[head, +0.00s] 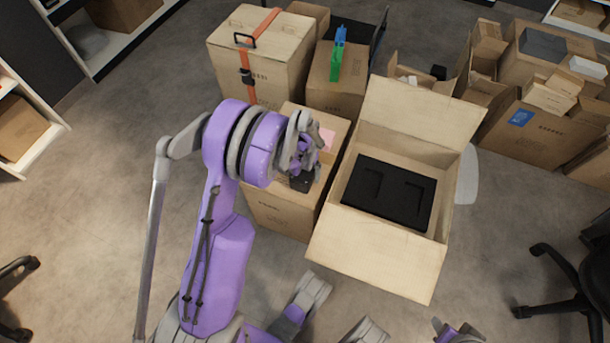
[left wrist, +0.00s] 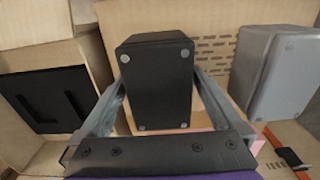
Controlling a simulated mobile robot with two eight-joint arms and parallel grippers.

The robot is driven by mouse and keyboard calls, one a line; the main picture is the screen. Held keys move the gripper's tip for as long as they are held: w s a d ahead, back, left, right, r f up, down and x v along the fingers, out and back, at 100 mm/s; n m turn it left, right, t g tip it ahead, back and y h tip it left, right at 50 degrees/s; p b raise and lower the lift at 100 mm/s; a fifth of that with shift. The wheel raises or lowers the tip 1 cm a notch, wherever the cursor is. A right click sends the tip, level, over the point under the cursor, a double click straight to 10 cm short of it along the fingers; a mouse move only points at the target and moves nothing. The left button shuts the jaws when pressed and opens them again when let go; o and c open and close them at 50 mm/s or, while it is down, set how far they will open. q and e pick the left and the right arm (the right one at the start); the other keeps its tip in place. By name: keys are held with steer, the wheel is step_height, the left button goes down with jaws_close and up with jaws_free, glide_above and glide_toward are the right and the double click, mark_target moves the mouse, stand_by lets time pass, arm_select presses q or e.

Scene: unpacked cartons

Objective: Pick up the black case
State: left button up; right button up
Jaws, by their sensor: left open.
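The black case (head: 302,184) is a small dark box on top of a closed brown carton (head: 279,212) in the middle of the head view. In the left wrist view the black case (left wrist: 158,85) shows a face with grey round feet at its corners. My left gripper (head: 303,160) is at the case and partly covers it in the head view. In the left wrist view its open fingers (left wrist: 160,100) lie on either side of the case. I cannot tell whether they touch it.
An open carton (head: 376,253) with a black insert (head: 390,192) stands to the right. A strapped carton (head: 259,57) and a carton with a green-blue item (head: 338,55) stand behind. A grey box (left wrist: 277,72) shows in the left wrist view.

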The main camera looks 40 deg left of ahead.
arm_select(q)
steer(key=shift+f, duration=0.65)
steer(key=c, duration=1.3)
step_height(320, 180, up, 9)
steer(key=p, duration=0.2)
steer(key=shift+p, duration=0.3)
steer(key=shift+r, duration=0.6)
